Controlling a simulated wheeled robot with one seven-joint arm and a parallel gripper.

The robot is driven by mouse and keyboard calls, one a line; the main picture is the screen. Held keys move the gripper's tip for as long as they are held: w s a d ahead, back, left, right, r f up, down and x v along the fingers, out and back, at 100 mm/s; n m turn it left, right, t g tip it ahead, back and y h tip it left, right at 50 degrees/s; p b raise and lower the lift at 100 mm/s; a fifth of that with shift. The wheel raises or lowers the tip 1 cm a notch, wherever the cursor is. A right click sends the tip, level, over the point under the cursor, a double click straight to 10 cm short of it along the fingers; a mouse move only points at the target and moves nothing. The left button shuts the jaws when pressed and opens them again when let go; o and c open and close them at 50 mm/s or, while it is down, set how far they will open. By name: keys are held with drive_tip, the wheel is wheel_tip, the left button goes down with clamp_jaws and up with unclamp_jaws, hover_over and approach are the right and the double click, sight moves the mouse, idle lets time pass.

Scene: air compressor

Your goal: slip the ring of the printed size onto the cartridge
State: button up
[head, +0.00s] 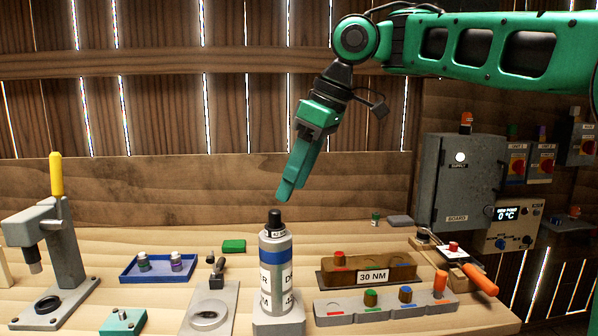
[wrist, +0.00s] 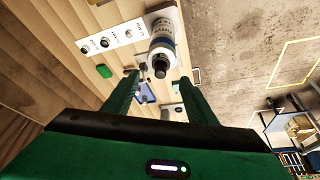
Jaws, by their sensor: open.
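The cartridge (head: 275,270) is a white cylinder with a blue band, printed labels and a black nozzle, upright in a grey block. Its label is only partly legible. My gripper (head: 289,192) hangs tilted above the nozzle, apart from it. In the wrist view, my gripper (wrist: 158,78) has its fingers spread with nothing between them; the cartridge (wrist: 165,35) shows beyond the tips. A white strip (wrist: 122,36) with a few dark round shapes and small unreadable print lies beside it in the wrist view. I cannot tell whether these shapes are the rings.
A grey plate (head: 228,299) with a clamp and a press (head: 65,245) stand at left. A blue tray (head: 158,277) holds two small bottles. At right are a 30 NM box (head: 395,272), a grey tray with coloured plugs (head: 335,308) and an orange-handled tool (head: 480,279).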

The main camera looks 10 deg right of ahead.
drive_tip(key=shift+v, duration=1.1)
drive_tip(key=s+d+f+m+h, duration=0.1)
drive_tip(key=s+d+f+m, duration=0.2)
drive_tip(key=d+f+m, duration=0.6)
drive_tip(key=s+d+f+m+h, duration=0.1)
drive_tip(key=s+d+f+m, duration=0.25)
drive_tip(key=d+f, duration=0.6)
drive_tip(key=s+d+f+m+g+h, duration=0.1)
drive_tip(key=s+d+f+m, duration=0.2)
drive_tip(key=s+d+f, duration=0.3)
drive_tip(key=s+d+f+m+g, duration=0.1)
drive_tip(key=s+d+f+m, duration=0.2)
drive_tip(key=s, duration=1)
drive_tip(key=d+f, duration=0.3)
drive_tip(key=d, duration=0.2)
drive_tip(key=shift+s+f+h, duration=0.2)
drive_tip(key=shift+s+h, duration=0.15)
drive_tip(key=shift+h, duration=0.05)
drive_tip(key=shift+d, duration=0.15)
